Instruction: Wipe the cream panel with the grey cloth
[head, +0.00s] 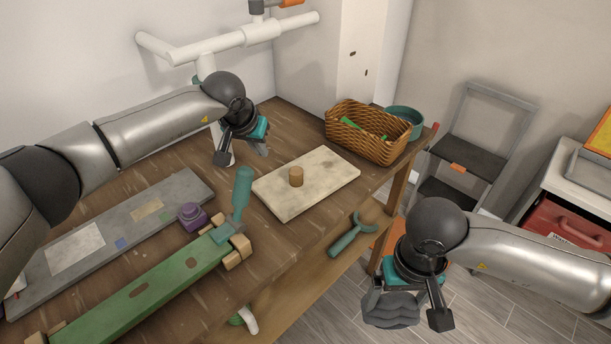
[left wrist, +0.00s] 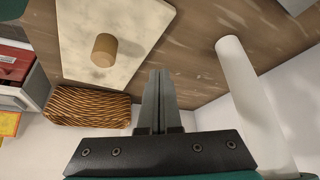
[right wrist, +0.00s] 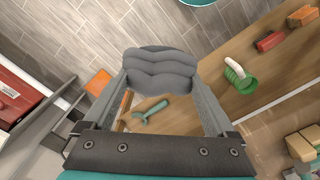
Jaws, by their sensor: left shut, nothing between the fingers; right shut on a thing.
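The cream panel (head: 322,177) lies flat on the wooden workbench, with faint grey smudges and a small brown wooden cylinder (head: 296,176) standing on it. The panel (left wrist: 138,30) and cylinder (left wrist: 104,50) also show in the left wrist view. My right gripper (head: 408,304) is shut on the folded grey cloth (head: 391,309), off the bench's right front side, over the floor. The cloth (right wrist: 160,72) sits between its fingertips in the right wrist view. My left gripper (head: 240,157) is shut and empty, above the bench behind and left of the panel; its fingers (left wrist: 160,85) are together.
A wicker basket (head: 362,140) stands behind the panel, with a teal bowl (head: 404,116) beside it. A white pipe (head: 225,43) rises behind. A step ladder (head: 478,150) stands right.

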